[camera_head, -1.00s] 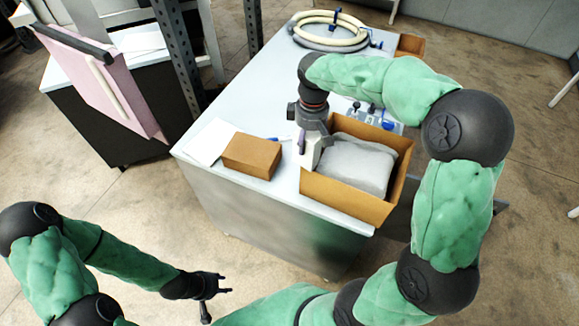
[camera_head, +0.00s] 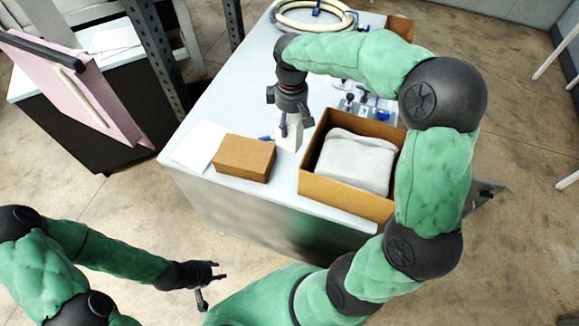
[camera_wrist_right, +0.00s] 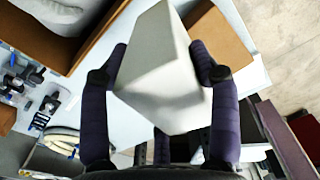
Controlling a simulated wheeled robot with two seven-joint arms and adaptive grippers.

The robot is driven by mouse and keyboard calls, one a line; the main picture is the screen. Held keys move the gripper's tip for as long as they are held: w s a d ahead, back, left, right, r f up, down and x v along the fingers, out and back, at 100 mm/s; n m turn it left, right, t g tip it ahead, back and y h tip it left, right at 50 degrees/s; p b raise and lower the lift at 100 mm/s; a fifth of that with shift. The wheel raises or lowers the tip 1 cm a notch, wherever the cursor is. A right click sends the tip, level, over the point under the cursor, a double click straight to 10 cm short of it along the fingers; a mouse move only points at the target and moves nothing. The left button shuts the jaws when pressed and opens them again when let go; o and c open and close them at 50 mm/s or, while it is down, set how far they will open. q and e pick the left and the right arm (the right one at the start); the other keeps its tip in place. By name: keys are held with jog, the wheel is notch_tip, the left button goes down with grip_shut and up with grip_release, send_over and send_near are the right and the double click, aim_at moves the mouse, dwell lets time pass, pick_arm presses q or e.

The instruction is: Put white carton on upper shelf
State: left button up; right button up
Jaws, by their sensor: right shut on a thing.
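The white carton (camera_head: 290,134) is between the fingers of my right gripper (camera_head: 289,112), above the grey table, between a small brown box and an open cardboard box. In the right wrist view the white carton (camera_wrist_right: 165,75) fills the space between the two dark fingers of the right gripper (camera_wrist_right: 160,68), which are shut on its sides. Whether its base touches the table is not clear. My left gripper (camera_head: 213,285) is empty and open, low in front of the table. I cannot make out the upper shelf in these views.
The open cardboard box (camera_head: 340,200) holds a grey wrapped bundle (camera_head: 356,160). The small brown box (camera_head: 243,158) and a paper sheet (camera_head: 198,148) lie left of it. Perforated metal posts (camera_head: 160,60) stand beyond the table's left edge. A coiled hose (camera_head: 312,14) lies at the back.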

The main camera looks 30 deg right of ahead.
aim_at(290, 135)
notch_tip(290, 135, down, 17)
jog(key=shift+r+b, duration=0.1)
jog(key=shift+b, duration=0.5)
jog(key=shift+f, duration=0.25)
jog(key=o, duration=1.3)
notch_tip(290, 135, up, 11)
jog(key=shift+w+f+p, duration=0.1)
jog(key=shift+w+p, duration=0.05)
jog(key=shift+p, duration=0.15)
